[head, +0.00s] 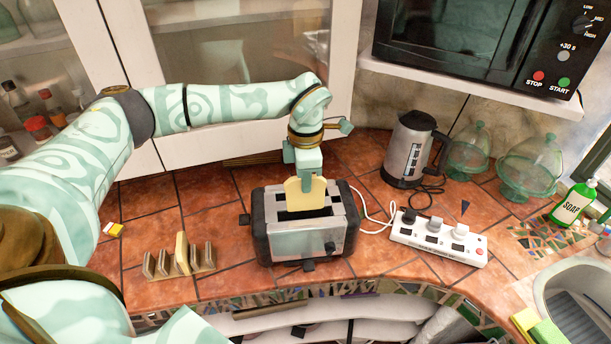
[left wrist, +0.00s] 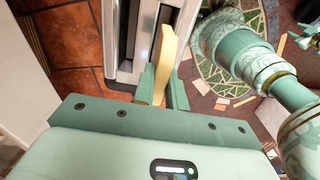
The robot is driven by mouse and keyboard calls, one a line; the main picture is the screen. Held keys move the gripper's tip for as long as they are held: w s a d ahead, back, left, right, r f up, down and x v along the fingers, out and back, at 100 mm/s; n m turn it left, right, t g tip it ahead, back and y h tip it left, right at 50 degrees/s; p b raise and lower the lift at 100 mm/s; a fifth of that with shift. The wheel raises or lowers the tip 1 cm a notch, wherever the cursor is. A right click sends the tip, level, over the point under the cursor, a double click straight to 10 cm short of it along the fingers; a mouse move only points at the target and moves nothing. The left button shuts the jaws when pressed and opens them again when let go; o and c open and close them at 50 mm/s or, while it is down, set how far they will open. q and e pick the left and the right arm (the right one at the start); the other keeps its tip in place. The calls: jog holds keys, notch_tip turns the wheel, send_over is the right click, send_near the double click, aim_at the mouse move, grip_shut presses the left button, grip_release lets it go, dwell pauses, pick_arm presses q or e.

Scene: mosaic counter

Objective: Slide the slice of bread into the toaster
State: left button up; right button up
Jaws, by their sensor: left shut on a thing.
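My left gripper (head: 304,172) is shut on the top of a pale yellow slice of bread (head: 305,197) and holds it upright over the toaster. The silver and black toaster (head: 300,242) stands on the tiled counter with its dark slots facing up. The bread's lower edge is at the slots in the head view; I cannot tell whether it is inside one. In the left wrist view the bread (left wrist: 167,52) sticks out from between the fingers (left wrist: 162,88), beside the toaster's slots (left wrist: 146,35).
A rack (head: 205,259) with another slice stands left of the toaster. A white power strip (head: 438,238), a kettle (head: 408,150) and glass domes (head: 530,165) are to the right. A microwave (head: 480,40) overhangs the back right. Tiles between rack and toaster are clear.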

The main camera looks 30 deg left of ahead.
aim_at(305, 208)
pick_arm(q)
jog(key=shift+p, duration=0.3)
dwell(0.6)
jog(key=shift+f, duration=0.2)
jog(key=shift+f+b, duration=1.1)
jog(key=shift+f, duration=0.9)
jog(key=shift+f, duration=0.1)
jog(key=o, duration=0.5)
jog(key=shift+c, duration=0.2)
jog(key=shift+o, duration=0.3)
jog(key=o, duration=0.5)
